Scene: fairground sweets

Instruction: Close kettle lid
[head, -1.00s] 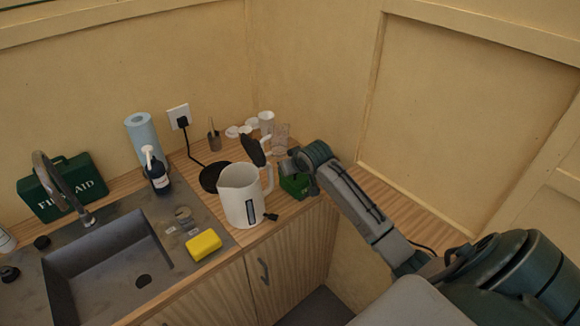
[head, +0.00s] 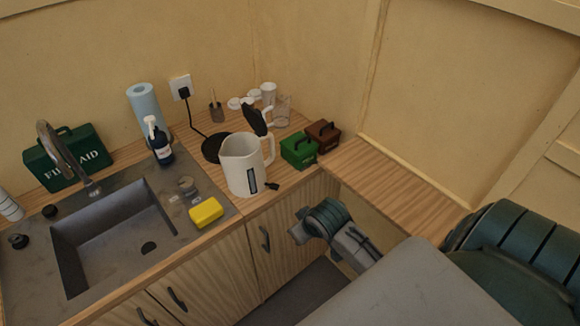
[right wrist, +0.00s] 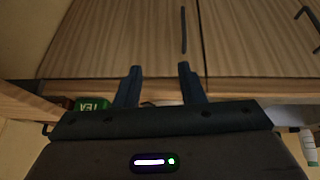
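The white kettle (head: 238,168) stands on the counter right of the sink. Its black lid (head: 256,121) is open, tilted up above the handle side. My right gripper (head: 299,229) is in front of the cabinet, lower than the counter top and apart from the kettle. In the right wrist view its two fingers (right wrist: 159,68) are spread with nothing between them, facing the wooden cabinet doors. The kettle cannot be made out in that view. My left gripper is not in view.
A green box (head: 298,151) and a brown box (head: 324,137) stand right of the kettle. Glasses and cups (head: 268,93) are behind it. A yellow sponge (head: 206,211) lies by the sink (head: 105,240). The counter at right (head: 400,185) is clear.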

